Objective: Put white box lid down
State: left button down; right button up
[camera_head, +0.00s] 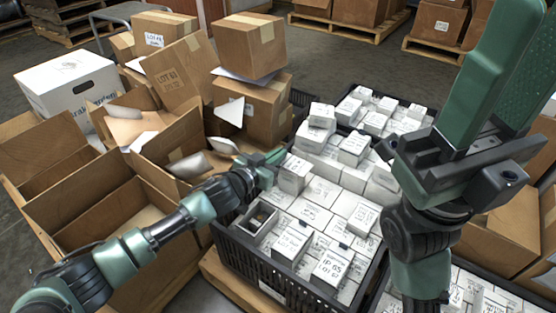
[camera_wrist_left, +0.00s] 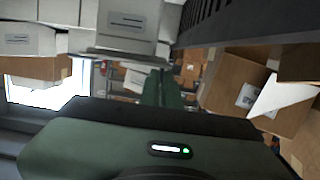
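My left gripper (camera_head: 268,160) is over the left edge of a black crate (camera_head: 236,244) filled with small white boxes. Its tip is right beside a white box or lid (camera_head: 293,176) standing above the others; I cannot tell whether it grips it. In the left wrist view a white box-like piece (camera_wrist_left: 128,22) with a rim shows beyond the gripper's body. An open white box (camera_head: 259,219) with dark contents sits in the crate's left part, below the gripper. My right gripper (camera_head: 500,75) is raised at the right, fingers apart, with nothing seen between them.
Open cardboard boxes (camera_head: 95,192) stand at the left, with closed cartons (camera_head: 249,45) stacked behind. A white carton (camera_head: 67,82) stands at the far left. More white boxes fill the crate behind. The crate's top is crowded, with little free room.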

pick_arm(q)
jog(key=shift+r, duration=0.1)
jog(key=c, duration=1.6)
grip_release()
jog(key=shift+c, duration=0.2)
